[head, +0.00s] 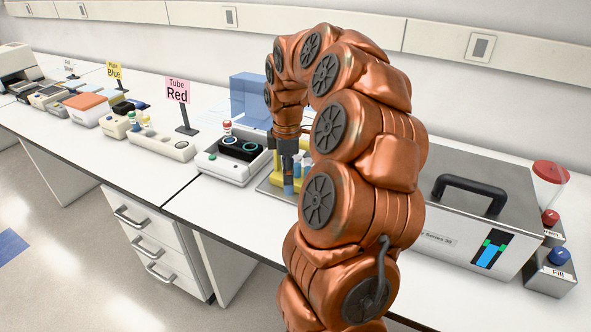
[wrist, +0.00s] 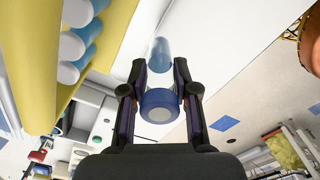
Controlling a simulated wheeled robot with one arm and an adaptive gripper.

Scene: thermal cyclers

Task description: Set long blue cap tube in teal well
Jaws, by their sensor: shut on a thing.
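My gripper (head: 288,165) points down over the yellow rack (head: 304,174), beside the white device with ringed wells. In the wrist view, my gripper (wrist: 160,100) is shut on a blue-capped tube (wrist: 161,107), whose cap end faces the camera. Another blue cylindrical piece (wrist: 160,55) shows just past it; I cannot tell if it is part of the same tube. The yellow rack (wrist: 115,40) with several pale-ended blue tubes (wrist: 75,45) is at the left there.
A large steel bath (head: 450,220) with a handled lid fills the right bench.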

